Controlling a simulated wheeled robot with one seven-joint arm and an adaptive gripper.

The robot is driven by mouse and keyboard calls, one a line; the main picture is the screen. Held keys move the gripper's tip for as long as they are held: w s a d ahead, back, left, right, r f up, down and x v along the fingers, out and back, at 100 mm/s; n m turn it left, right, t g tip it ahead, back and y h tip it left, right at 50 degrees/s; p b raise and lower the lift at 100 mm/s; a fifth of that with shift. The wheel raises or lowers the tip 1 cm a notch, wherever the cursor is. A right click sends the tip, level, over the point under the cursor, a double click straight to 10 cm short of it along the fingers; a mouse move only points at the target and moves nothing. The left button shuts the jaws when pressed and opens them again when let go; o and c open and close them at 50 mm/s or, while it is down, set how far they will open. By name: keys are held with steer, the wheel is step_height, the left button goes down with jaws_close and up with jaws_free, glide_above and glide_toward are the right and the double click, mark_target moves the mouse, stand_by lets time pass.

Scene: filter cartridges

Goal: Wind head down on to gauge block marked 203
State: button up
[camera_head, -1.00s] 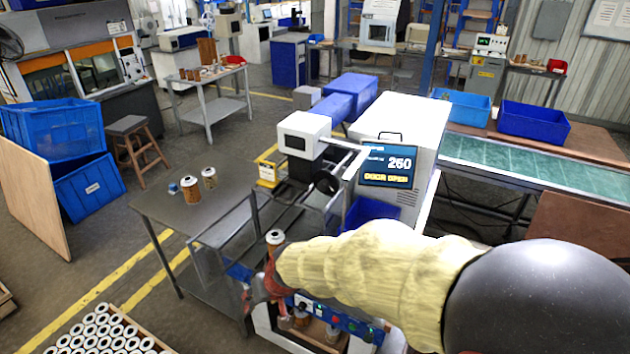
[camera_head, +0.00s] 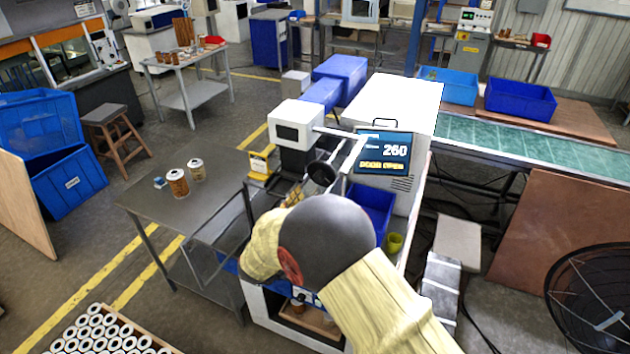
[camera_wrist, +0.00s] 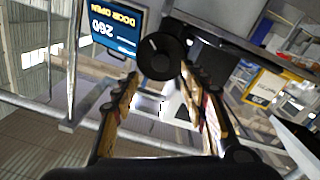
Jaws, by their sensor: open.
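The machine's white head (camera_head: 297,124) stands on a dark column, with a black handwheel (camera_head: 322,174) at its front. The screen (camera_head: 384,152) reads 260 and DOOR OPEN; it appears upside down in the wrist view (camera_wrist: 112,32). My gripper (camera_wrist: 160,84) is open and empty, its two fingers pointing at the handwheel, which shows just beyond and between the tips, apparently untouched. In the head view my arm hides most of the gripper. A yellow block-like piece (camera_head: 260,162) with a pale label stands left of the column. I cannot read a 203 on anything.
A metal-railed guard frame (camera_head: 215,262) surrounds the machine's front left. A blue bin (camera_head: 371,212) and a yellow cup (camera_head: 394,243) sit right of my arm. A fan (camera_head: 597,300) stands lower right.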

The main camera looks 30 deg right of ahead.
mark_target(317, 180)
steer(key=shift+x, duration=3.9)
steer(key=c, duration=0.3)
steer(key=c, duration=0.8)
jaws_close()
